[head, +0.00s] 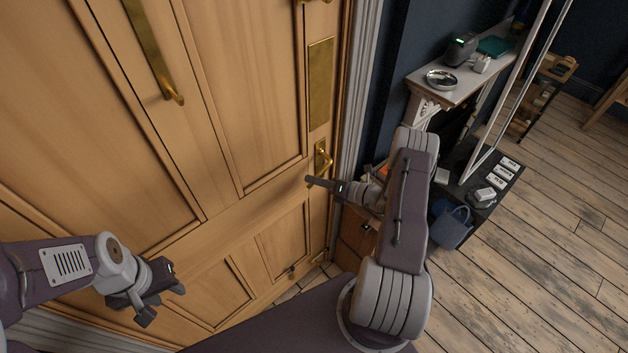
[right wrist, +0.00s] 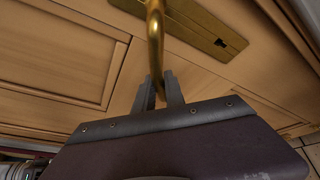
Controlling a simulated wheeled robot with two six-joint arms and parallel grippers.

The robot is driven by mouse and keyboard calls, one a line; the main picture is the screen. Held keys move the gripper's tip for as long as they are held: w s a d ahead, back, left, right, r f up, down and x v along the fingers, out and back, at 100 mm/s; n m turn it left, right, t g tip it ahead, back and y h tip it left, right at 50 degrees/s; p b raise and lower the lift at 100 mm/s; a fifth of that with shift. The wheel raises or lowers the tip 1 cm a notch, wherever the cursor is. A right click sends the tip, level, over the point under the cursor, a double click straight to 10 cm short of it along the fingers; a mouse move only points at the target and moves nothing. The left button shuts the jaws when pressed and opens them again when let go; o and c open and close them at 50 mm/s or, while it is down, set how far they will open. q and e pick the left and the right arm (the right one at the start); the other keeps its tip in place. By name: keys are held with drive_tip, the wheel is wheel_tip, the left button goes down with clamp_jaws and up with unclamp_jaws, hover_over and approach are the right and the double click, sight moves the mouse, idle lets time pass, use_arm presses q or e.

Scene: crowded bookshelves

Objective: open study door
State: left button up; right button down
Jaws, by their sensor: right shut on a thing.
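The wooden study door (head: 255,90) fills the left and middle of the head view and looks closed. A brass handle (head: 325,157) sits on a brass plate near the door's right edge. In the right wrist view the handle (right wrist: 155,45) runs down between the fingers of my right gripper (right wrist: 160,92), which is shut on it. My right gripper also shows at the handle in the head view (head: 312,182). My left gripper (head: 162,305) hangs at the lower left, in front of the door, empty with its fingers apart.
A long brass pull (head: 152,50) and a brass plate (head: 320,84) are on the door. Right of the white frame (head: 352,90) stand a white shelf (head: 450,92) with small items and a blue bag (head: 451,226). The wooden floor (head: 550,250) at right is clear.

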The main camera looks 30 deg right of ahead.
drive_tip(key=shift+d+f+n+h, duration=0.2)
drive_tip(key=shift+f+n+h, duration=0.1)
drive_tip(key=shift+f+n, duration=0.2)
idle(0.4)
